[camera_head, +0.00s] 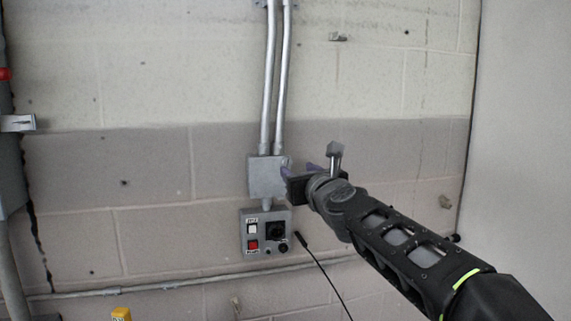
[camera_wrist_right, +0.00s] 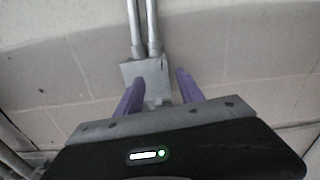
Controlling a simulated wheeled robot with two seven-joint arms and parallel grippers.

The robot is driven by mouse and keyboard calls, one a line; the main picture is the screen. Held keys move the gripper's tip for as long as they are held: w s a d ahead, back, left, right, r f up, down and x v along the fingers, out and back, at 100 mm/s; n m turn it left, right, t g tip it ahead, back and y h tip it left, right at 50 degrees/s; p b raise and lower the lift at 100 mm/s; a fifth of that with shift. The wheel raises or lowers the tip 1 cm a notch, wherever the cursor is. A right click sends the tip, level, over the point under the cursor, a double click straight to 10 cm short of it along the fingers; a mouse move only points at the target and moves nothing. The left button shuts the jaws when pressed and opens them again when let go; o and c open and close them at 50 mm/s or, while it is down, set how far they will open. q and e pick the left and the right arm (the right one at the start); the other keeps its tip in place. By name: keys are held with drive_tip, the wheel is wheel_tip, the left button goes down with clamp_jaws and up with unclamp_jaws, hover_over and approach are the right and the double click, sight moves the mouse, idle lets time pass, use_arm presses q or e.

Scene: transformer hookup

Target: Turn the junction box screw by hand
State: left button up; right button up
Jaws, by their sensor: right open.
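The junction box (camera_head: 264,176) is a grey square box on the block wall, below two vertical conduits. It also shows in the right wrist view (camera_wrist_right: 146,75), beyond and between my fingers. A small dark spot on the box face in that view may be the screw, but it is too small to tell. My right gripper (camera_head: 287,170) is at the right side of the box in the head view. In the right wrist view its two purple fingers (camera_wrist_right: 159,84) are apart with nothing between them. I cannot tell whether a finger touches the box. My left gripper is not in view.
A control panel (camera_head: 266,232) with a white switch, a red switch and a black knob sits just below the box. A black cable (camera_head: 322,268) hangs right of it. Two conduits (camera_head: 274,80) rise above the box. The wall to the left is mostly clear.

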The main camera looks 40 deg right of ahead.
sight(288, 162)
drive_tip(key=shift+d, duration=0.15)
drive_tip(key=p+x, duration=0.2)
drive_tip(key=x, duration=0.4)
drive_tip(key=shift+w+d, duration=0.1)
drive_tip(key=shift+w, duration=0.15)
drive_tip(key=shift+w+d, duration=0.25)
drive_tip(key=shift+w, duration=0.3)
clamp_jaws()
